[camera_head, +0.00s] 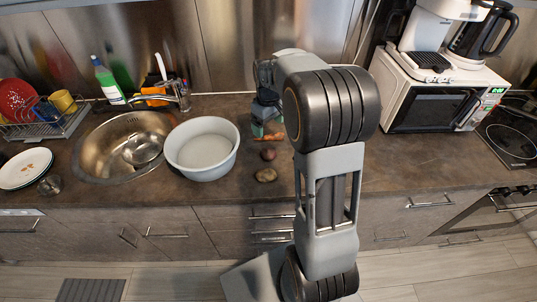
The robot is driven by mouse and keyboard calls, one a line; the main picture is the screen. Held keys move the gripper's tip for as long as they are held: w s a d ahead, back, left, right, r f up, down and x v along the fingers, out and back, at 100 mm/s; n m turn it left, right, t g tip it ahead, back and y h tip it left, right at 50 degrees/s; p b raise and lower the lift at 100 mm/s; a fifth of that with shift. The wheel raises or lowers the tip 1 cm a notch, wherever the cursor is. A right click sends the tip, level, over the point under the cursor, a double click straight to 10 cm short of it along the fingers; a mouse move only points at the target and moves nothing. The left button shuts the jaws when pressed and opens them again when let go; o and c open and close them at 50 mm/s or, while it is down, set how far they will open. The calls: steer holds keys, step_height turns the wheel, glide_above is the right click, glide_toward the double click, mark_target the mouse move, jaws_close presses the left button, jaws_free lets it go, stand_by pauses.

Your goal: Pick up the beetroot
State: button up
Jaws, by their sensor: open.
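A small, dark reddish round item, which looks like the beetroot (268,154), lies on the brown countertop (225,182) to the right of the white basin. My gripper (263,120) is behind it, farther back on the counter, pointing down and apart from it. The gripper is open; its fingertips are small and partly hard to make out. A brownish potato-like item (266,175) lies just in front of the beetroot. An orange carrot-like item (271,137) lies behind it, close to the gripper.
A white basin (202,165) stands left of the vegetables, beside the round metal sink (93,155). My arm crosses the counter just right of the vegetables. A microwave (420,108) with a coffee maker (432,30) on top stands at the right.

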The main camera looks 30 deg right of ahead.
mark_target(269, 149)
steer(key=f, duration=0.8)
steer(key=shift+w+d+f, duration=0.2)
steer(key=shift+f, duration=0.1)
steer(key=shift+f+p, duration=0.9)
steer(key=shift+f, duration=1.9)
steer(key=c, duration=1)
